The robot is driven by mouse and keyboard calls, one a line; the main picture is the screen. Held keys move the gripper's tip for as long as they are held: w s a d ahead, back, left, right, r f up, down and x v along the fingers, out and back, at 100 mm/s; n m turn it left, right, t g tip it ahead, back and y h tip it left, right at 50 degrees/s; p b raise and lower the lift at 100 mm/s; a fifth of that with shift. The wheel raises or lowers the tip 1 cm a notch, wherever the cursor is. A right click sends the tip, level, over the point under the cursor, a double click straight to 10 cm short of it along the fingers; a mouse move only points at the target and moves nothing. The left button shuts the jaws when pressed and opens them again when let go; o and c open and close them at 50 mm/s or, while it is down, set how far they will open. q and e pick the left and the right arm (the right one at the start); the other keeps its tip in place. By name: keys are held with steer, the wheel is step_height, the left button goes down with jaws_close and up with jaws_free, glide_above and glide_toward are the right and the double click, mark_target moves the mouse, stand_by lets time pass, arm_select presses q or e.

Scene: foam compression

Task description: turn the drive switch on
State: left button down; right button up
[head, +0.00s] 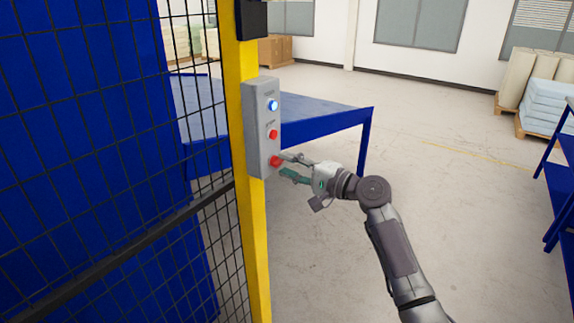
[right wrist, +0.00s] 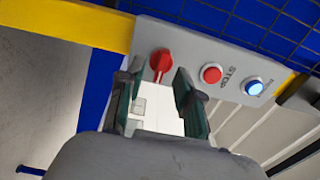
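A grey control box (head: 250,130) is mounted on a yellow post. The red drive switch (head: 275,161) is lowest on its face. In the right wrist view, the red switch (right wrist: 160,62) is a knob with a raised grip. My right gripper (head: 285,165) is at the switch, with its fingers apart. In the right wrist view, the switch shows in the gap between the fingertips, a little beyond them. I cannot tell whether either finger touches it. My left gripper is not in view.
Above the switch are a red stop button (head: 273,134) and a lit blue button (head: 272,105). The yellow post (head: 258,240) borders a black mesh fence (head: 100,150). A blue table (head: 330,120) stands behind the box. Open floor (head: 470,200) lies to the right.

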steer(key=v, duration=1.1)
steer(key=shift+f, duration=0.1)
steer(key=d+f+m+h+b, duration=0.1)
steer(key=d+f+h, duration=0.15)
steer(key=f, duration=1.15)
steer(key=d+f+m+h, duration=0.15)
steer(key=f+h, duration=0.25)
steer(key=f, duration=1)
steer(key=s+d+f+n+g+h, duration=0.15)
steer(key=s+f, duration=0.25)
steer(key=f, duration=0.4)
steer(key=s+d+f+g+h+b, duration=0.1)
steer(key=s+d+f, duration=0.1)
steer(key=s+f, duration=0.35)
steer(key=s+d+f+n+g+h, duration=0.1)
steer(key=s+f+h, duration=0.1)
steer(key=f, duration=0.7)
steer(key=s+d+f+n+g+h+b, duration=0.1)
steer(key=s+d+f+n+g+h, duration=0.2)
steer(key=s+f, duration=1.45)
steer(key=s+f+n+g, duration=0.1)
steer(key=s+f+n, duration=0.2)
steer(key=s, duration=1)
steer(key=s+d+f+n+g, duration=0.1)
steer(key=s+f+n, duration=0.3)
steer(key=s, duration=1)
steer(key=shift+g+h+b, duration=0.3)
steer(key=shift+g+b, duration=0.1)
steer(key=shift+g, duration=0.15)
